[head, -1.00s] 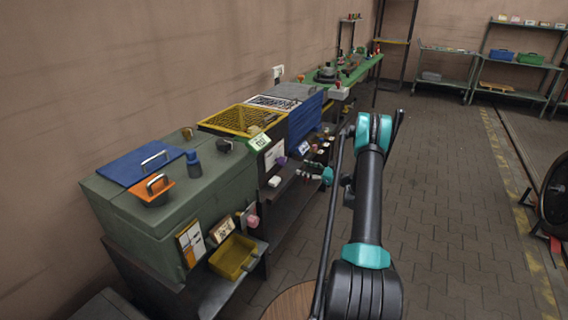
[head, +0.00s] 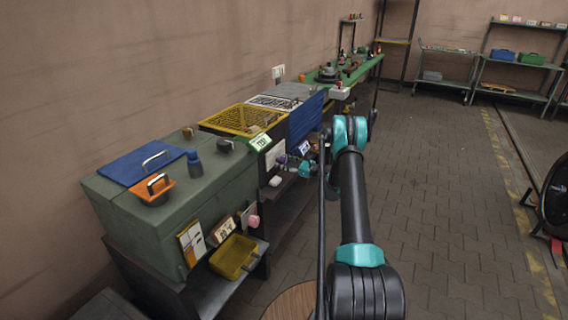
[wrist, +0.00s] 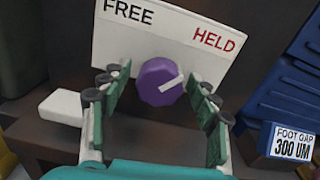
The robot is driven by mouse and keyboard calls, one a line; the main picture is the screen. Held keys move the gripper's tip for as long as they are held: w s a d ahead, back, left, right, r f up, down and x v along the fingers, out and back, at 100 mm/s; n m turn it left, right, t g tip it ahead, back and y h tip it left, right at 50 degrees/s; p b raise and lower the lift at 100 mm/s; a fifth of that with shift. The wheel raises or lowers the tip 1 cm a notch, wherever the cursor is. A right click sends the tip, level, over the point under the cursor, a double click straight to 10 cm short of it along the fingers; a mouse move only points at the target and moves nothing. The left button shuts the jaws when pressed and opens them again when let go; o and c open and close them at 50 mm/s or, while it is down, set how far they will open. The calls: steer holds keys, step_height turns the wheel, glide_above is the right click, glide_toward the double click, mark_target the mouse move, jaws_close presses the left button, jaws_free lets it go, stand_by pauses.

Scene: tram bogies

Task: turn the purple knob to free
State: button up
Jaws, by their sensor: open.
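The purple knob (wrist: 160,82) sits on a white plate (wrist: 172,40) marked FREE on the left and HELD on the right. The white pointer line on the knob aims up and right, toward the HELD side. My gripper (wrist: 157,112) is open, with one green-padded finger on each side of the knob, apart from it as far as I can see. In the head view the knob (head: 282,160) is small, with my gripper (head: 293,166) close beside it.
A white block (wrist: 62,107) lies at the left below the plate. In the head view a green cabinet (head: 215,205) and a yellow tray (head: 233,257) are nearer.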

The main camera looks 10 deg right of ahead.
steer(key=shift+c, duration=0.5)
steer(key=c, duration=1.1)
steer(key=shift+n, duration=0.4)
steer(key=n, duration=0.2)
steer(key=shift+n, duration=0.4)
steer(key=n, duration=0.4)
steer(key=shift+n, duration=0.3)
steer(key=n, duration=0.4)
steer(key=shift+n, duration=1.8)
